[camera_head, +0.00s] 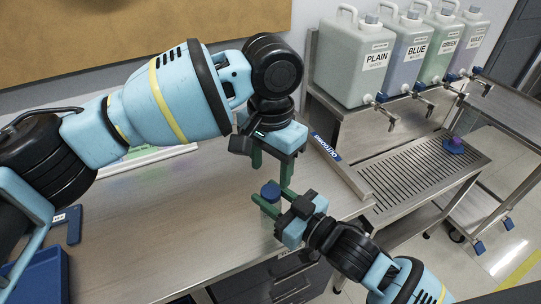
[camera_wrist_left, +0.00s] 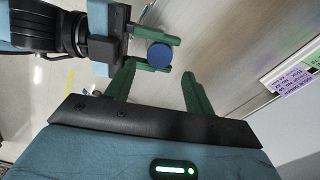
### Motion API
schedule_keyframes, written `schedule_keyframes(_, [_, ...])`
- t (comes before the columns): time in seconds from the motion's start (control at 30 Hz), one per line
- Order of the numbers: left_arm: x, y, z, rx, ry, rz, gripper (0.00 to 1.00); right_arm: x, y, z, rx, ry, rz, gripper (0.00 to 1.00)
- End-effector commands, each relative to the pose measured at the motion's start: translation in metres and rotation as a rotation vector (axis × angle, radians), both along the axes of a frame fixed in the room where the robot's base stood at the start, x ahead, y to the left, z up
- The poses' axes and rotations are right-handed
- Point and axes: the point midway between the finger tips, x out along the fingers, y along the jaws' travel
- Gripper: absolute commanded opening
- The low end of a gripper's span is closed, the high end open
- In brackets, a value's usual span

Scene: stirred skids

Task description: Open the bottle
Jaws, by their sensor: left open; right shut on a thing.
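A small bottle with a blue cap (camera_head: 270,188) is at the front edge of the table, below my left gripper. Its body is mostly hidden by green fingers. My right gripper (camera_head: 272,200) comes from the lower right and is shut on the bottle, just below the cap. The cap sits on the bottle and also shows as a blue disc in the left wrist view (camera_wrist_left: 159,56). My left gripper (camera_head: 271,170) points down above the cap, open and empty. In the left wrist view its two green fingers (camera_wrist_left: 159,72) are spread, with the cap beyond them.
Large jugs labelled PLAIN (camera_head: 362,62), BLUE (camera_head: 408,60) and GREEN, plus one more, stand on a rack at the upper right. A slotted metal drain (camera_head: 425,175) lies below their taps. A blue bin (camera_head: 38,278) is at the lower left. The middle of the table is clear.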

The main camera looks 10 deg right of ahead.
Motion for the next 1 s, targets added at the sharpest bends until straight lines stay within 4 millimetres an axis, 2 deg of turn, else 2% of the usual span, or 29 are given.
schedule_keyframes(0.2, [0.000,0.001,-0.033,0.001,0.001,0.001,0.54,0.000,0.000,0.000,0.001,-0.001,0.000,0.00])
schedule_keyframes(0.4, [0.000,0.000,-0.053,0.000,0.000,0.001,0.54,0.000,0.000,0.000,0.001,-0.001,0.000,0.00])
schedule_keyframes(0.8, [0.000,0.000,-0.059,-0.001,-0.001,0.001,0.54,0.000,0.000,0.000,0.001,-0.001,0.000,0.00])
schedule_keyframes(1.0, [0.001,0.000,-0.059,-0.001,-0.001,0.001,0.28,0.000,0.000,0.000,0.001,-0.001,0.000,0.00])
